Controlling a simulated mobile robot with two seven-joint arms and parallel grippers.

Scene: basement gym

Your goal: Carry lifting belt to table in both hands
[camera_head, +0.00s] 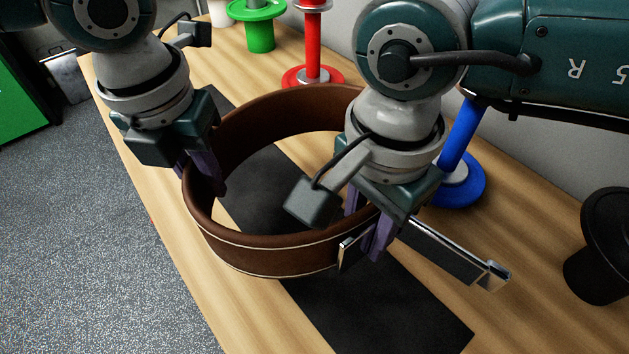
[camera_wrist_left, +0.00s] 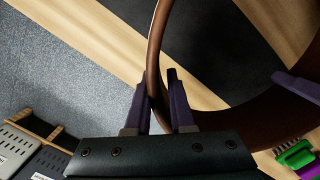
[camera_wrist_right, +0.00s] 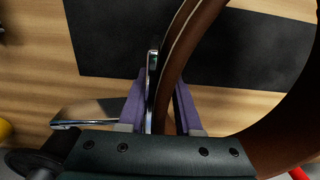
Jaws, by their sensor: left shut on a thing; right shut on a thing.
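The brown leather lifting belt (camera_head: 262,262) is a large upright loop over the wooden table (camera_head: 205,300) and the black mat (camera_head: 400,315) on it. My left gripper (camera_head: 207,180) is shut on the belt's left wall. In the left wrist view the belt's edge (camera_wrist_left: 154,60) runs between the fingers. My right gripper (camera_head: 365,228) is shut on the belt at its right front, by the metal buckle (camera_head: 450,252). The right wrist view shows the belt (camera_wrist_right: 178,60) between the fingers, with the buckle's metal edge beside it. Whether the belt touches the mat I cannot tell.
A red stand (camera_head: 312,50), a green stand (camera_head: 260,30) and a blue stand (camera_head: 460,165) stand along the table's back. A black stand (camera_head: 600,250) is at the right. Grey floor (camera_head: 90,220) lies left of the table. The table's front is clear.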

